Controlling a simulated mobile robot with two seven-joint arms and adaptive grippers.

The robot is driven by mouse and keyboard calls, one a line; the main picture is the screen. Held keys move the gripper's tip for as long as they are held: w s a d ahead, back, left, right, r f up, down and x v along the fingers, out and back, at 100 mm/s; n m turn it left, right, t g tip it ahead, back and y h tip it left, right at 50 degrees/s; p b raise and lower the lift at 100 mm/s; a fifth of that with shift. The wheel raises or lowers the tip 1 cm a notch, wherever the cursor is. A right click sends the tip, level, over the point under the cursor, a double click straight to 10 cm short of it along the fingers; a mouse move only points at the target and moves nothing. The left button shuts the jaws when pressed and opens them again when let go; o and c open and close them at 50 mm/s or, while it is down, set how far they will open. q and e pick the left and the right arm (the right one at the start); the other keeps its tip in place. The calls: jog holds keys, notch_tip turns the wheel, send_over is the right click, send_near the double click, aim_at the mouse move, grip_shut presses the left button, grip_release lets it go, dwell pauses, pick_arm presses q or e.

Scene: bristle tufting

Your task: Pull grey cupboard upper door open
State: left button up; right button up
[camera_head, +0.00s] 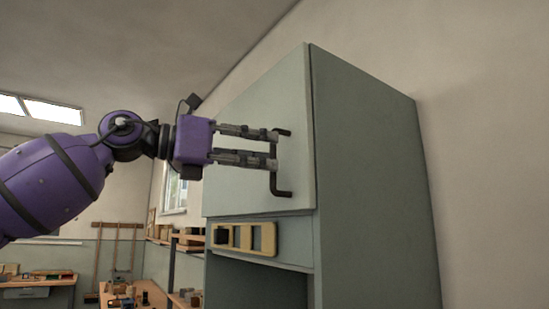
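The grey cupboard (372,190) stands at the right. Its upper door (235,195) looks shut, flush with the cupboard front. A dark bar handle (274,180) runs upright near the door's right edge. My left gripper (276,149) reaches in from the left in front of the door. Its two fingers are apart, one above the other, with a clear gap between them. The fingertips overlap the upper part of the handle in the picture; I cannot tell if they touch it. My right gripper is not in view.
Below the door is a panel with a tan frame (262,238), above an open dark recess. Workbenches with small objects (130,295) stand at the lower left. A bare wall (480,130) is close at the cupboard's right. The air left of the door is free apart from my arm.

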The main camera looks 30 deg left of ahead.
aim_at(273, 185)
pick_arm(q)
jog(key=shift+w, duration=0.35)
jog(key=shift+w+d+f+y+b, duration=0.2)
jog(key=shift+w+b, duration=0.15)
jog(key=shift+w, duration=0.25)
jog(key=shift+w+d+f+y+b, duration=0.1)
jog(key=shift+w+d+b, duration=0.1)
jog(key=shift+w+b, duration=0.3)
jog(key=shift+w+d+r, duration=0.1)
jog(key=shift+w+d, duration=0.05)
jog(key=shift+w, duration=0.1)
jog(key=shift+d+r, duration=0.1)
jog(key=shift+s+r, duration=0.15)
grip_shut()
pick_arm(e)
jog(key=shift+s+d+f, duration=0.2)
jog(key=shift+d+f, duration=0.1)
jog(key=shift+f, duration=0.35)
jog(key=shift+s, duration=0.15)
